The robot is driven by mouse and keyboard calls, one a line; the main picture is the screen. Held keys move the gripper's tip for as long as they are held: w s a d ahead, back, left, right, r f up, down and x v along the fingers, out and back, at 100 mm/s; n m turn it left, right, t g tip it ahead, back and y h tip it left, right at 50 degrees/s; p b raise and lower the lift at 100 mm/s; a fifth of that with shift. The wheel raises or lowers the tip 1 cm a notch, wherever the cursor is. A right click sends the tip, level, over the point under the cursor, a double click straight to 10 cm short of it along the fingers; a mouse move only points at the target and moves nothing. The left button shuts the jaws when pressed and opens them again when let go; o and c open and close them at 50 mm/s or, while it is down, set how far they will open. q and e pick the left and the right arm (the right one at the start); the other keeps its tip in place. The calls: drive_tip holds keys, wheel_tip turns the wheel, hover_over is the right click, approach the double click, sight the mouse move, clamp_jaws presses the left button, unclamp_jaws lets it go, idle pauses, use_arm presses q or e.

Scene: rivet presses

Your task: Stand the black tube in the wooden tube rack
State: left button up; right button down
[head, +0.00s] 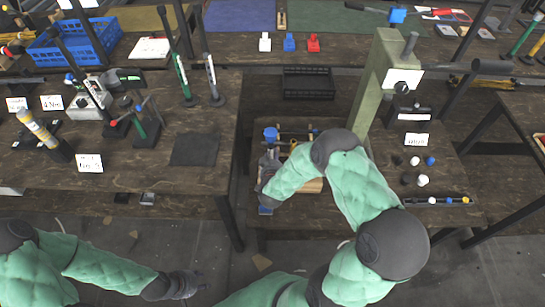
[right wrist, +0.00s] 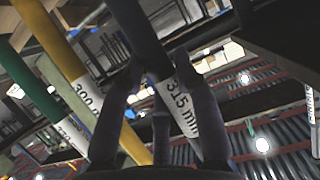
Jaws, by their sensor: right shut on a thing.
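The black tube (right wrist: 140,32) runs between the fingers of my right gripper (right wrist: 155,85) in the right wrist view. It has a white label reading "315 m…". My right gripper (head: 268,165) is shut on it, over the low middle bench in the head view. Pale wood (head: 313,186), seemingly part of the wooden tube rack, shows beside my forearm; my arm hides most of it. Whether the black tube touches the rack cannot be told. My left gripper (head: 187,286) is low at the left, away from the benches; its fingers are too small to judge.
Yellow tubes (right wrist: 55,45) and a green tube (right wrist: 38,90) are close left of the black tube in the right wrist view. A black crate (head: 308,83) lies behind. The left bench holds tools and cards.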

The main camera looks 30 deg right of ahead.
drive_tip(key=shift+f+b, duration=0.8)
drive_tip(key=shift+f, duration=0.2)
drive_tip(key=c, duration=0.9)
unclamp_jaws()
drive_tip(key=shift+o, duration=0.2)
drive_tip(key=v, duration=1.2)
drive_tip(key=s+a+f+n+g+y+p, duration=0.25)
drive_tip(key=a+f+g+y, duration=0.2)
drive_tip(key=a, duration=0.25)
drive_tip(key=s+a+f+n+g+y+p, duration=0.1)
drive_tip(key=s+a+f+g+y+p, duration=0.1)
drive_tip(key=s+a+f+g+y, duration=0.45)
drive_tip(key=s+a+f, duration=0.1)
drive_tip(key=s+a, duration=0.3)
drive_tip(key=shift+s+p, duration=0.35)
drive_tip(key=shift+s, duration=0.65)
